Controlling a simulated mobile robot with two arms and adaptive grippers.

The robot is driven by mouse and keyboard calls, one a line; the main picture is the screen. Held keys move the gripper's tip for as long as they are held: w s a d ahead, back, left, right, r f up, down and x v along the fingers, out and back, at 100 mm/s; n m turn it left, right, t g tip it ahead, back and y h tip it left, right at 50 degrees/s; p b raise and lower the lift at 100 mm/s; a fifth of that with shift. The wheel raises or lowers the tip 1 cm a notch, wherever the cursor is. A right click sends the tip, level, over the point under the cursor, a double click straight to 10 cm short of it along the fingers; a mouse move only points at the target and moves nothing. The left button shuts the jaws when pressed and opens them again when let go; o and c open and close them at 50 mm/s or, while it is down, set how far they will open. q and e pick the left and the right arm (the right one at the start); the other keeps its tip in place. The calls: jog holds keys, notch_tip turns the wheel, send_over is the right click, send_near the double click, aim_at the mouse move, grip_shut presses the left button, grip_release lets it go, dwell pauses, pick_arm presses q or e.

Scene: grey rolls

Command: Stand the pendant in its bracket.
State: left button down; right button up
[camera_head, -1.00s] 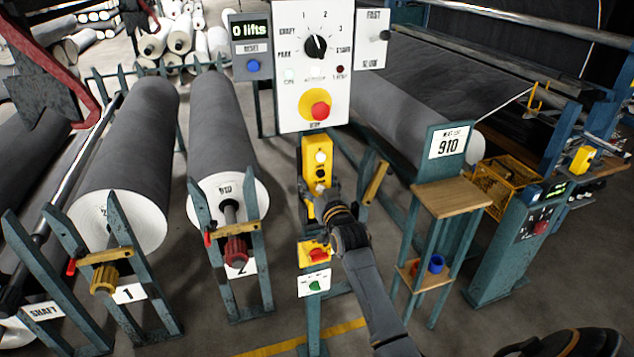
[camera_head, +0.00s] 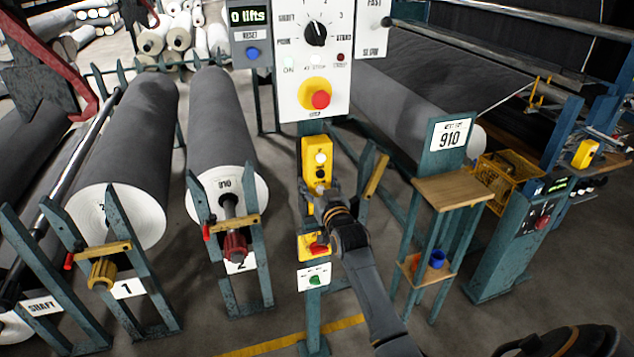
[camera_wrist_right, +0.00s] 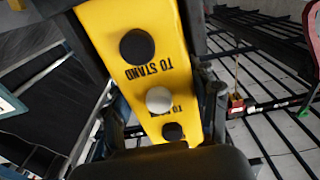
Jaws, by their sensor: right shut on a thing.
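The yellow pendant (camera_head: 319,158) is upright in the head view, just below the white control panel. It has a white button and dark buttons on its face. My right gripper (camera_head: 326,198) is shut on the lower part of the pendant. In the right wrist view the pendant (camera_wrist_right: 140,60) fills the middle between the fingers, with "TO STAND" lettering beside its buttons. The bracket is not clearly told apart; the gripper and pendant cover part of the post behind. Whether the pendant touches the post I cannot tell. My left gripper is not in view.
The control panel (camera_head: 315,60) with a red knob stands above. A yellow box with a red switch (camera_head: 313,246) is below on the post. Two grey rolls (camera_head: 125,150) lie in stands at left. A small wooden-topped stand (camera_head: 453,191) is at right.

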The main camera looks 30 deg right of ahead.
jog(key=shift+r, duration=0.2)
jog(key=o, duration=1.8)
jog(key=shift+s+f, duration=0.1)
jog(key=shift+f, duration=0.2)
jog(key=v, duration=1.2)
jog(key=shift+r, duration=0.15)
